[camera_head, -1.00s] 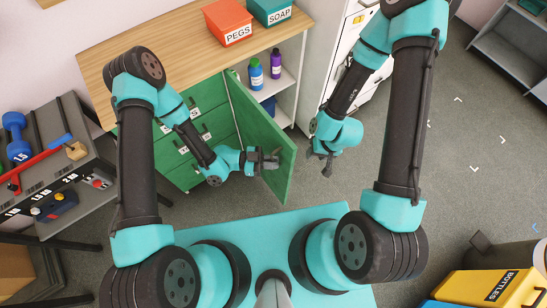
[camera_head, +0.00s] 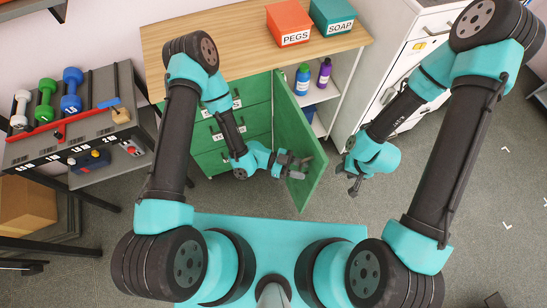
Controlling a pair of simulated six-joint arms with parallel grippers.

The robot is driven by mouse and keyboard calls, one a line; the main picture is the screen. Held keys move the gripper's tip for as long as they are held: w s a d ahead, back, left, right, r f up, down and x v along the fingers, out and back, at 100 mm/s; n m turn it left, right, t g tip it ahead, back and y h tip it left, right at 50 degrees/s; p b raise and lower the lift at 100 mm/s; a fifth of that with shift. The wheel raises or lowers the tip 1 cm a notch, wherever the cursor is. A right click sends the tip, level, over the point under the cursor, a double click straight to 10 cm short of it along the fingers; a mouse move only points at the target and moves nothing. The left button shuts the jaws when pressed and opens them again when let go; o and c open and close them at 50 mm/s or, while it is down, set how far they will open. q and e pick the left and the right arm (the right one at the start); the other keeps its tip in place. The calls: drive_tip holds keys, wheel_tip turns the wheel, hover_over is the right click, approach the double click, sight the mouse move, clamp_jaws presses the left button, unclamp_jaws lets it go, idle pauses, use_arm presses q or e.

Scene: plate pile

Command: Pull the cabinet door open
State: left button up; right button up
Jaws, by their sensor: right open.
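The green cabinet door (camera_head: 298,192) stands swung well out from the cabinet, which has a wooden top (camera_head: 250,36). Shelves show behind the door. My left gripper (camera_head: 297,164) is at the door's outer face, near its free edge. Its fingers overlap the door in this view, and I cannot make out a handle or whether they are closed on one. My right gripper (camera_head: 354,184) is open and empty, to the right of the door and apart from it.
An orange PEGS box (camera_head: 290,24) and a teal SOAP box (camera_head: 333,17) sit on the cabinet top. A blue bottle (camera_head: 302,79) and a purple bottle (camera_head: 324,73) stand on the shelf. A dumbbell rack (camera_head: 85,130) is at the left; a white cabinet (camera_head: 408,58) is at the right.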

use_arm(q)
drive_tip(key=v, duration=1.7)
drive_tip(key=shift+a, duration=0.2)
drive_tip(key=w+a+f+n+t+y, duration=0.4)
drive_tip(key=w+a+n+t+y, duration=0.3)
drive_tip(key=n, duration=0.6)
drive_tip(key=s+a+r+n+g+y, duration=0.1)
drive_tip(key=s+a+n+y, duration=0.1)
drive_tip(key=s+n+y, duration=0.1)
drive_tip(key=s+a+r+n+y, duration=0.2)
drive_tip(key=s+n+y, duration=0.1)
drive_tip(key=s+n, duration=0.3)
drive_tip(key=shift+s+a+r+n+g+y, duration=0.15)
drive_tip(key=shift+s+a+n+g+y, duration=0.2)
drive_tip(key=shift+s, duration=0.55)
